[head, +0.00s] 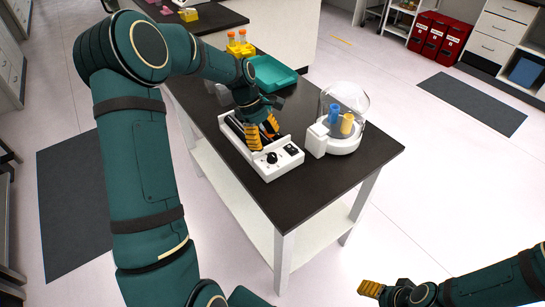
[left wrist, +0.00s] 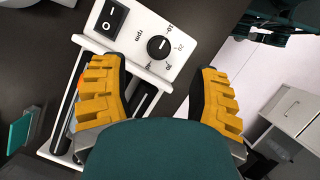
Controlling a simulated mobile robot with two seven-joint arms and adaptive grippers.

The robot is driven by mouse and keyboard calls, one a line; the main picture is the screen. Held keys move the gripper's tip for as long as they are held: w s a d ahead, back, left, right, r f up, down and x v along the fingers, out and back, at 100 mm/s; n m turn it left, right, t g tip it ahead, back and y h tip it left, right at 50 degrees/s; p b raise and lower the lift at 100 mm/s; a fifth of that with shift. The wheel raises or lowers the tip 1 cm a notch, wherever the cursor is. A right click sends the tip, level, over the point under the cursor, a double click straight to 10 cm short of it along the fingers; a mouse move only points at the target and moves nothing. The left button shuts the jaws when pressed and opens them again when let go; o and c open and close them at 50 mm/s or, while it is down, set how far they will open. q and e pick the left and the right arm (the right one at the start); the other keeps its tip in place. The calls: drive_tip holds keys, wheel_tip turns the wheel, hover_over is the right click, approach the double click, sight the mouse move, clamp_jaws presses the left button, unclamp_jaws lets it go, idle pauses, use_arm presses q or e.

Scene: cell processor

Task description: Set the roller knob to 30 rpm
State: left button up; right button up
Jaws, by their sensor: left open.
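The roller knob (head: 272,157) is a small black dial on the white front panel of the roller device (head: 262,168). My left gripper (head: 264,132) is over the device's rollers, just behind the knob. In the left wrist view its orange fingers (left wrist: 160,95) are spread apart, with the knob beyond their tips and nothing between them. My right gripper (head: 372,288) is low at the bottom right, away from the table; its opening is unclear.
A black rocker switch (left wrist: 111,18) sits beside the knob on the panel. A domed centrifuge-like machine (head: 343,125) with blue and yellow parts stands right of the device. A teal tray (head: 274,74) and an orange-capped tube rack (head: 240,45) lie behind. The table's front corner (head: 310,195) is bare.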

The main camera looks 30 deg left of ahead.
sight(272, 155)
use_arm(q)
drive_tip(key=b+x, duration=0.1)
drive_tip(key=x, duration=0.5)
drive_tip(key=shift+d+f, duration=0.1)
drive_tip(key=shift+f, duration=0.2)
clamp_jaws()
